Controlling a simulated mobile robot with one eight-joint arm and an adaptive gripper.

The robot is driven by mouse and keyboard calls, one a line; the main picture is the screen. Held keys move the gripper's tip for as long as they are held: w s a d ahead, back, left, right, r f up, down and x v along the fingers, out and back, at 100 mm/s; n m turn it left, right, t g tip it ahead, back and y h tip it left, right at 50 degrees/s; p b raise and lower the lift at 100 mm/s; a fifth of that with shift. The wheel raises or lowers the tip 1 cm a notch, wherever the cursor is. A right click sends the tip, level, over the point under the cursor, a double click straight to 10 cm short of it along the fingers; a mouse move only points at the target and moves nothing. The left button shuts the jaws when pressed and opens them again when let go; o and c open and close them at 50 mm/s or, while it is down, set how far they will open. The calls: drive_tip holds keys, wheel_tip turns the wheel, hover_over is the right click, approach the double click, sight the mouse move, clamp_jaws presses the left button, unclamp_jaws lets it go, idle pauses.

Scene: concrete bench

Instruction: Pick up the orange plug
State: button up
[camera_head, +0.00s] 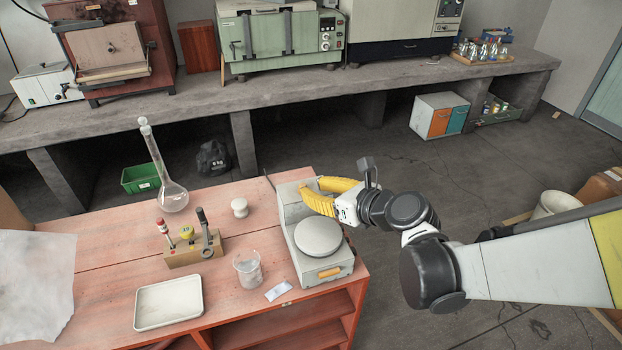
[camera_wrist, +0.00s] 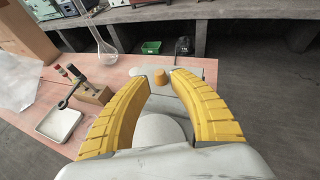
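The orange plug (camera_wrist: 160,76) is a small, short cylinder. In the wrist view it shows upright ahead of and between the fingertips, apart from both fingers. It seems to stand on the grey scale, near the scale's back part. In the head view I cannot make it out; my yellow fingers cover that spot. My gripper (camera_wrist: 161,83) has two curved, ribbed yellow fingers. They are spread open with nothing held between them. In the head view my gripper (camera_head: 316,192) hangs over the back of the scale (camera_head: 292,243), behind its round pan (camera_head: 318,237).
Left of the scale on the red bench stand a white jar (camera_head: 240,207), a beaker (camera_head: 248,270), a wooden block with tools (camera_head: 194,250), a tall flask (camera_head: 172,194) and a white tray (camera_head: 168,302).

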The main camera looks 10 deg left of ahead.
sight(303, 184)
drive_tip(key=b+x, duration=0.2)
drive_tip(key=x, duration=0.3)
drive_tip(key=shift+f, duration=0.15)
drive_tip(key=c, duration=0.4)
